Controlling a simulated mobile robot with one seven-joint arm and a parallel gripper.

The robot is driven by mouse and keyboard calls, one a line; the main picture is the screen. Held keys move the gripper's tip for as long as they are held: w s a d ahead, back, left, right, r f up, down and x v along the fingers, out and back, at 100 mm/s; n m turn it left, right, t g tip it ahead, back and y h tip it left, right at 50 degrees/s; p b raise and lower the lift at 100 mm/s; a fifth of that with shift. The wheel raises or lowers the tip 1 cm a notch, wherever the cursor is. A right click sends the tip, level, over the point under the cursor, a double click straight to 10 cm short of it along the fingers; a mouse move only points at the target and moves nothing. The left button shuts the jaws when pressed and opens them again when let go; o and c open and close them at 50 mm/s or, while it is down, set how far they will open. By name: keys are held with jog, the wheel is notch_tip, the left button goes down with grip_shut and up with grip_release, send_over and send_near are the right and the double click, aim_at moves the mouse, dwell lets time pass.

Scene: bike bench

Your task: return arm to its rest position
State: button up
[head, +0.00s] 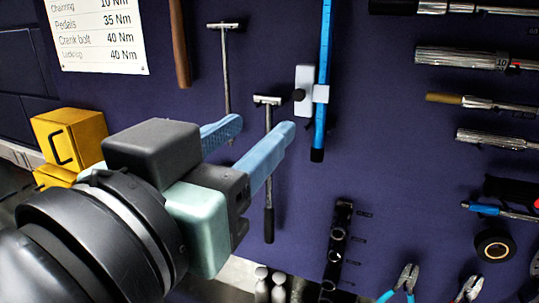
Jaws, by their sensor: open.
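My gripper (247,146) is in the left half of the head view, at the end of my dark arm, which comes in from the lower left. Its two blue fingers point to the upper right toward a dark purple tool board (380,200). The fingers are apart and nothing shows between them. The front finger overlaps part of a T-handle tool (268,222) in the picture. I cannot tell how far the fingertips are from the board.
A second T-handle tool (226,70) and a blue upright bar with a grey slider (304,90) hang near the fingers. Torque wrenches (460,58) hang at right. Pliers (405,283) are at the bottom. Yellow bins (70,138), one marked C, stand left behind my arm.

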jog(key=shift+s+a, duration=0.1)
jog(key=shift+s, duration=0.3)
